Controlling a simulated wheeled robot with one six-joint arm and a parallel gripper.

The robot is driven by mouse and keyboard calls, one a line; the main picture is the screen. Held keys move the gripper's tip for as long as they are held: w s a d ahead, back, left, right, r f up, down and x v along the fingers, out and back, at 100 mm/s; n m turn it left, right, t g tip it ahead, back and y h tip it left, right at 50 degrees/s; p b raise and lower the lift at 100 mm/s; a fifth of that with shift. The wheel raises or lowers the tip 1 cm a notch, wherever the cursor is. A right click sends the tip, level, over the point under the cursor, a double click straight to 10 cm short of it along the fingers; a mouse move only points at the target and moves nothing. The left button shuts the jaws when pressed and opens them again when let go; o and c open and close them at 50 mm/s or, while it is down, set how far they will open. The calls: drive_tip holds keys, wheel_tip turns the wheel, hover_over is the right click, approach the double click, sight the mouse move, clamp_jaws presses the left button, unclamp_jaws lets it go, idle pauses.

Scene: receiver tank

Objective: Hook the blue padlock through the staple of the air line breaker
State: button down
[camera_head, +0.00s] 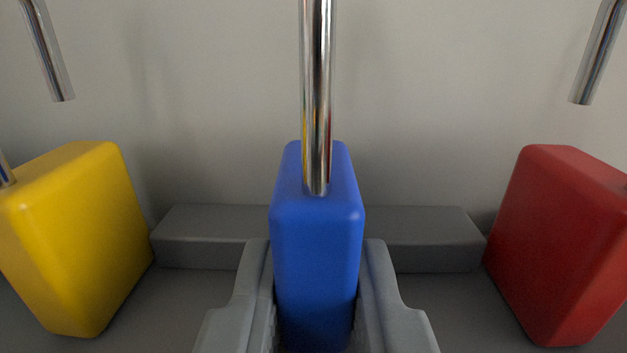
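The blue padlock (318,245) stands upright in the middle of the view, its metal shackle (317,90) rising from its top and out of the frame. My gripper (315,305) has one grey finger on each side of the blue body. Both fingers appear to press against its lower part, so it looks shut on the padlock. The lower end of the body is hidden between the fingers. The air line breaker and its staple are not in view.
A yellow padlock (75,240) stands to the left and a red padlock (560,245) to the right, both apart from my fingers. A low grey block (430,240) runs behind the blue padlock, in front of a plain pale wall (430,120).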

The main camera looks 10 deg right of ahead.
sight(316, 231)
drive_tip(key=shift+r, duration=1.55)
drive_tip(key=shift+s, duration=0.15)
drive_tip(key=s+a, duration=0.1)
drive_tip(key=s, duration=0.7)
drive_tip(key=shift+s+a, duration=0.3)
drive_tip(key=shift+a, duration=0.05)
idle(1.0)
drive_tip(key=shift+w+d, duration=0.2)
drive_tip(key=shift+w, duration=0.95)
drive_tip(key=shift+w+d, duration=0.25)
drive_tip(key=shift+w, duration=0.9)
drive_tip(key=shift+w+d, duration=0.2)
drive_tip(key=shift+w, duration=0.95)
drive_tip(key=shift+s, duration=0.1)
